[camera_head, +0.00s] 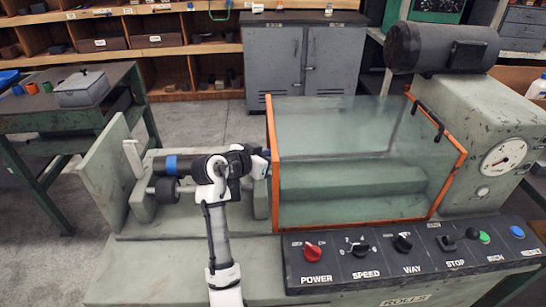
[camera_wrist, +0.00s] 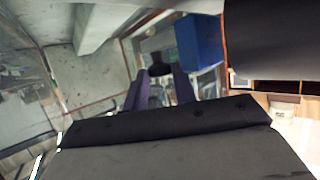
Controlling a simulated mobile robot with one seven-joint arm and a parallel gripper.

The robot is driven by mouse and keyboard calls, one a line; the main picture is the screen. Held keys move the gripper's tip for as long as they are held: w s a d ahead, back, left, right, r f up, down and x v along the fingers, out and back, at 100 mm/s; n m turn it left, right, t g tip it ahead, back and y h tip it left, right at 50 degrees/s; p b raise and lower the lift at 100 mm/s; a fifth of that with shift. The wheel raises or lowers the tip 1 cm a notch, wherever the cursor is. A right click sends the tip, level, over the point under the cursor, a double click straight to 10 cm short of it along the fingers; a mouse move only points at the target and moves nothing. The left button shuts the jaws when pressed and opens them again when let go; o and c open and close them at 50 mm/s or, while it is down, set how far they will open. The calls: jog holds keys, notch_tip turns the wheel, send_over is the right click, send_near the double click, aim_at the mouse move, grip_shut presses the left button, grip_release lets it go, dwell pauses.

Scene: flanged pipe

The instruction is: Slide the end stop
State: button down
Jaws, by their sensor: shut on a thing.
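My gripper's (camera_wrist: 158,78) two dark purple fingers point away from the wrist camera. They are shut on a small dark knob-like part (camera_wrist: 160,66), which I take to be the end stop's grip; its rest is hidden. In the head view my white and black arm (camera_head: 218,235) rises in front of the machine bed, and its wrist lies near the left edge of the orange-framed guard. The fingers cannot be made out clearly there.
The clear guard (camera_head: 340,155) stands right of my wrist. A control panel (camera_head: 400,252) with several knobs and buttons runs along the front right. A thick upright plate (camera_head: 108,170) closes the bed's left end. A side table (camera_head: 60,115) stands further left.

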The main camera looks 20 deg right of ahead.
jog(key=shift+w+a, duration=0.2)
jog(key=shift+a, duration=0.4)
jog(key=shift+w+a, duration=0.15)
jog(key=shift+a, duration=0.4)
jog(key=c, duration=1.5)
grip_release()
jog(key=shift+o, duration=0.2)
jog(key=shift+s, duration=0.1)
jog(key=b+v, duration=0.3)
jog(key=v, duration=1)
jog(key=shift+s+a+r, duration=0.15)
jog(key=shift+s+a, duration=0.05)
jog(key=shift+a, duration=0.1)
